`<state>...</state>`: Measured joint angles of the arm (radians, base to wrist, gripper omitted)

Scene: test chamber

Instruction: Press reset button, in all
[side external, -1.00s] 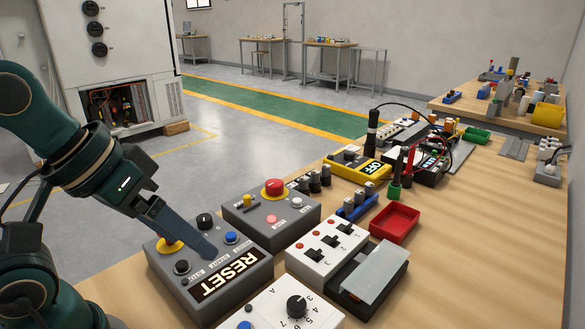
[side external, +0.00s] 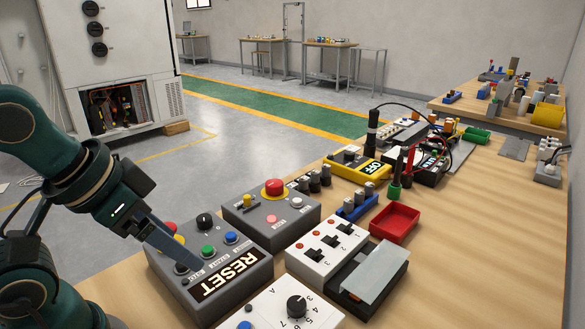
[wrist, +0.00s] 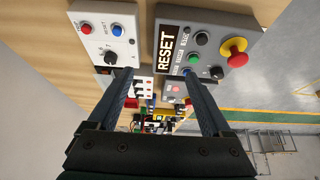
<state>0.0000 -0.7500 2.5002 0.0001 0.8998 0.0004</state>
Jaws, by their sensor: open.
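In the side view one finger crosses above the box between the green button and the front black button (side external: 181,267); contact cannot be told. In the wrist view the right fingertip lies over the box's button row, the left over a white panel (wrist: 92,12).
The white panel has a blue button (wrist: 117,30), a red button (wrist: 87,29) and a dial (side external: 297,306). Behind stand a grey box with a red mushroom button (side external: 274,187), a white switch box (side external: 325,245) and a red tray (side external: 394,222). Bare table lies at the right.

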